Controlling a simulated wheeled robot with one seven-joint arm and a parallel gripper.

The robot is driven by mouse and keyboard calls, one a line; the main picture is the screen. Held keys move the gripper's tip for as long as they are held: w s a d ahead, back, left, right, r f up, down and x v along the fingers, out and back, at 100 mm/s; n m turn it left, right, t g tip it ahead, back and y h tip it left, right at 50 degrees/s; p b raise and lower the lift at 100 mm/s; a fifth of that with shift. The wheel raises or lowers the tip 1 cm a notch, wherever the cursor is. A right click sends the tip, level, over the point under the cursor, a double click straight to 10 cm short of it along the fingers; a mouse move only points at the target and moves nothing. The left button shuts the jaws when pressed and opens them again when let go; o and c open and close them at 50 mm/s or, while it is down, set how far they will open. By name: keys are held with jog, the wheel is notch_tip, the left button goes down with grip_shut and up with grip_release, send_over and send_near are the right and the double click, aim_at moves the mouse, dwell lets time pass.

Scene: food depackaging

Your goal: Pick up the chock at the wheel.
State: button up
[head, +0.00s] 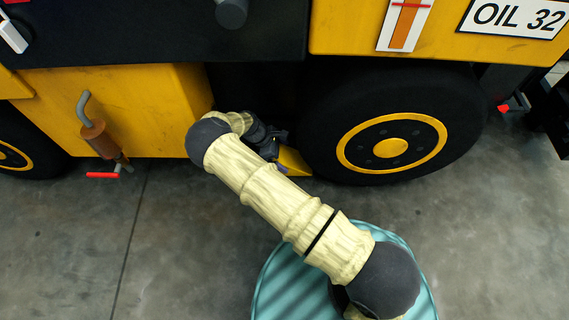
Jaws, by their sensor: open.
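The chock (293,161) is a yellow wedge on the floor against the left side of the big black wheel (391,146) with a yellow hub. Only part of it shows, because my arm and gripper cover its left and upper part. My gripper (277,150) is dark and sits right at the chock, just above and to its left. The gripper is open. Its fingertips are small and partly hidden, so I cannot tell whether they touch the chock or stand around it.
The yellow vehicle body (120,110) rises close behind my gripper. A brown cylinder with a grey pipe and red handle (102,175) sticks out at left. Another wheel (22,150) stands at far left. The grey concrete floor (190,240) in front is clear.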

jog(key=shift+d+f, duration=0.3)
jog(key=shift+f, duration=0.3)
jog(key=shift+a+r, duration=0.1)
jog(key=c, duration=1.5)
notch_tip(320, 180, up, 4)
jog(key=p, duration=0.3)
jog(key=s+p, duration=0.3)
jog(key=s, duration=0.3)
jog(key=s+p, duration=0.3)
jog(key=s, duration=0.3)
jog(key=s+p, duration=0.3)
jog(key=s, duration=0.3)
jog(key=shift+a+f+p, duration=0.2)
jog(key=shift+f+p, duration=0.05)
jog(key=shift+p, duration=0.05)
